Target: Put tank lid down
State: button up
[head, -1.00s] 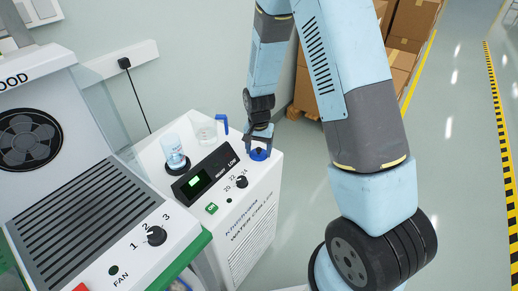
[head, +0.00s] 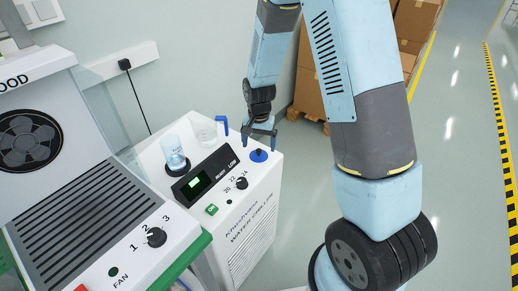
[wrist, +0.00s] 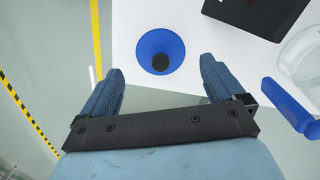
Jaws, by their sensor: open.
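The tank lid (head: 258,156) is a blue disc with a small dark knob. It lies on the white top of the water chiller (head: 262,185), near its right corner. In the wrist view the lid (wrist: 152,44) sits ahead of the fingertips, between their lines, with nothing gripping it. My gripper (head: 259,140) is open and empty just above and behind the lid; its two blue fingers are spread apart in the wrist view (wrist: 160,75). Whether the lid lies fully flat over an opening cannot be seen.
A clear jug with a blue handle (head: 221,125) and a glass beaker (head: 173,153) on a black round pad stand left of the lid. A black display box (head: 192,183) and a dial (head: 241,183) are close by. Cardboard boxes (head: 310,90) stand behind; the floor at right is clear.

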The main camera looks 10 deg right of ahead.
notch_tip(320, 180, up, 8)
notch_tip(320, 180, up, 10)
jog(key=t, duration=0.1)
send_over(259, 150)
jog(key=s+d, duration=0.3)
jog(key=d, duration=0.1)
jog(key=s+d+r+n+t, duration=0.2)
jog(key=s+d+r, duration=0.2)
jog(key=s+r, duration=0.4)
jog(key=s+d+r+n+t, duration=0.2)
jog(key=s+d+r, duration=0.3)
jog(key=s, duration=0.8)
notch_tip(259, 150, up, 4)
jog(key=shift+s+f+t, duration=0.2)
jog(key=shift+s+t, duration=0.1)
jog(key=shift+s, duration=0.05)
